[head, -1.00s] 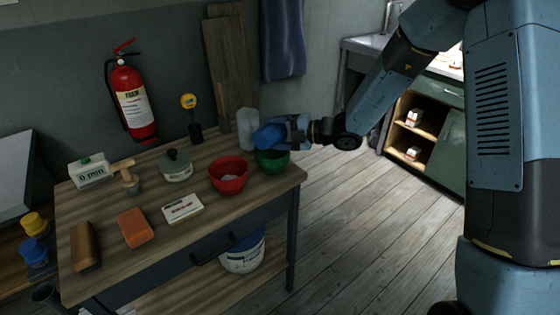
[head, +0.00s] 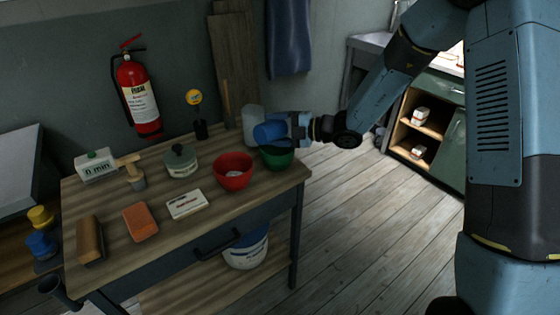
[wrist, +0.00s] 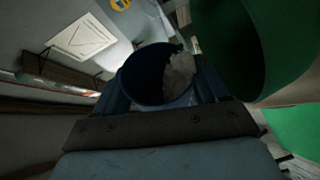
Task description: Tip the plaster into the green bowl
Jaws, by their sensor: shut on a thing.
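My gripper (head: 288,128) is shut on a blue cup (head: 268,133) and holds it tilted just above the green bowl (head: 277,158). In the wrist view the mouth of the blue cup (wrist: 150,75) is visible, with white plaster (wrist: 179,75) lying along one side inside it. The green bowl also fills the right of the wrist view (wrist: 290,45), close beside the cup. The bowl stands at the right end of the wooden table. I cannot tell whether any plaster lies inside the bowl.
A red bowl (head: 233,174) with something white in it stands left of the green bowl. A lidded pot (head: 181,161), a white box (head: 187,205) and an orange block (head: 140,222) are further left.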

